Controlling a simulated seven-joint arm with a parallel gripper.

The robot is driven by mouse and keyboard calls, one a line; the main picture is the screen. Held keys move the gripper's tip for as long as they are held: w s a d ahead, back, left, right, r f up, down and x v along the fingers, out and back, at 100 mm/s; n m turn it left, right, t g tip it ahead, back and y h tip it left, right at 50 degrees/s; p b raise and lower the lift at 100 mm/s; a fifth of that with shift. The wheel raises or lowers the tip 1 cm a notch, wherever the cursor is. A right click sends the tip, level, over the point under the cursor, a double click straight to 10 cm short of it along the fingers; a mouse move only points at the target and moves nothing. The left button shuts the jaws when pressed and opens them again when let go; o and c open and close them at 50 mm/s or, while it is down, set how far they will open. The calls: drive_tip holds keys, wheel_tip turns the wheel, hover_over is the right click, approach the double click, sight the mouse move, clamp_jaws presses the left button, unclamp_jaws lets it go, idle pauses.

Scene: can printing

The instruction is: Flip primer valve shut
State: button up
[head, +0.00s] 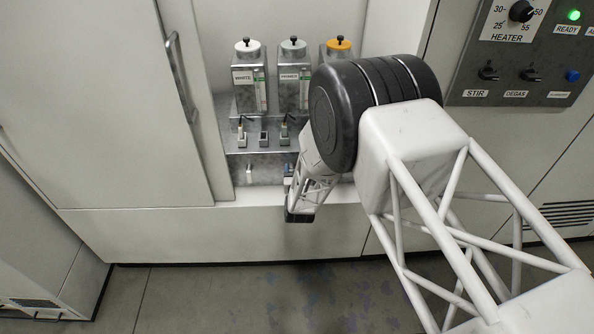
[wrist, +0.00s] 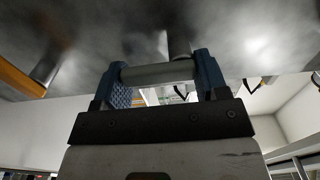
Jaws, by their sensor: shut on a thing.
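The primer bottle (head: 293,75), with a grey cap and a label, stands in the middle of the row in the head view. In the head view my gripper (head: 288,170) is below the shelf under that bottle, partly hidden by my arm. In the wrist view the blue fingers of my gripper (wrist: 160,68) are shut on a grey round bar (wrist: 157,73), which lies crosswise between them. A short upright stub (wrist: 179,45) joins the bar to the metal underside above. I take the bar to be the primer valve's handle; its angle is unclear.
The white bottle (head: 248,75) stands left of the primer bottle, an orange-capped bottle (head: 339,48) right. Small levers and blocks (head: 264,137) sit on the metal shelf (head: 240,106) below. A pale spout (head: 249,174) hangs to the left. A cabinet door (head: 110,100) borders the recess.

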drive_tip(key=o, duration=0.9)
drive_tip(key=shift+s, duration=0.15)
drive_tip(key=shift+s, duration=3.8)
